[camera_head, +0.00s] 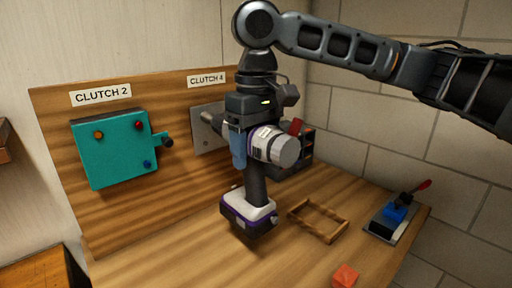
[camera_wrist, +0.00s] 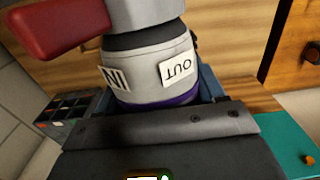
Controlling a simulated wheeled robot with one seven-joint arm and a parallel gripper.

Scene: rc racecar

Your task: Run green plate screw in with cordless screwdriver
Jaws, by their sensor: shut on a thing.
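The cordless screwdriver (camera_head: 273,147) is upright in the middle of the head view, with a pale barrel, dark handle and purple-edged battery foot (camera_head: 248,213). My gripper (camera_head: 238,147) is shut on its barrel. The wrist view shows the barrel (camera_wrist: 150,72), with IN and OUT labels, between the fingers. The foot appears close to the bench top; I cannot tell whether it touches. The green plate (camera_head: 105,160), teal, is on the backboard under CLUTCH 2, left of the screwdriver. It carries orange (camera_head: 98,135), red (camera_head: 138,125) and blue (camera_head: 147,164) screw heads. The bit tip is not clear.
A grey plate (camera_head: 207,138) under CLUTCH 4 is partly behind the screwdriver. A dark compartment bin (camera_head: 304,150) stands behind it. An empty wooden frame (camera_head: 318,237), a small blue clamp-like thing (camera_head: 396,212) and an orange-red block (camera_head: 345,275) occupy the right. The bench's front left is clear.

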